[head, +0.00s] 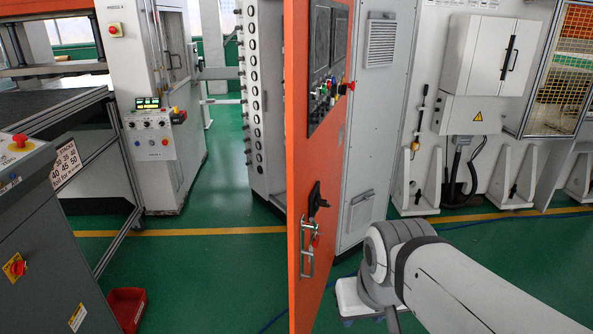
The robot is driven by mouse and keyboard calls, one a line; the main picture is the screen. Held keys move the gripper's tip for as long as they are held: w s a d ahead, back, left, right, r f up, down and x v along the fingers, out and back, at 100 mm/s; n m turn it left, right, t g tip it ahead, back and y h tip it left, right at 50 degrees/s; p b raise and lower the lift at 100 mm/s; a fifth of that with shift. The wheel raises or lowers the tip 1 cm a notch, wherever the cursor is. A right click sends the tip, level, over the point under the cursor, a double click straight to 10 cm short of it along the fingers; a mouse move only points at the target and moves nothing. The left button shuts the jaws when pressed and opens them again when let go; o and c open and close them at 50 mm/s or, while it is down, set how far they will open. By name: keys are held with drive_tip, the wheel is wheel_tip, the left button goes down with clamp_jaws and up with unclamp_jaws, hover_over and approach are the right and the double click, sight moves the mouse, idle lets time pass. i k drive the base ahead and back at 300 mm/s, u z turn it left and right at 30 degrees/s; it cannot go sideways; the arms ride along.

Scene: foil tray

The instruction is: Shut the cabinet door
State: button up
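The cabinet door (303,150) is orange and stands open in the head view, swung out toward me and seen at a steep angle. It bears dark screens and coloured buttons in its upper part. A black handle (316,201) and a metal pull (307,248) sit lower down on it. The light grey cabinet (378,115) stands behind the door, with part of its body showing on the right. My gripper is not visible.
A grey console (50,250) with red buttons stands at left, a red bin (127,308) on the floor beside it. A machine with a control panel (160,135) stands behind. Green floor (215,270) is clear left of the door. White wall brackets stand at right.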

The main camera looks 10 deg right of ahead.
sight(314, 152)
drive_tip(key=z, duration=0.15)
drive_tip(key=i, duration=0.9)
drive_tip(key=u, duration=0.05)
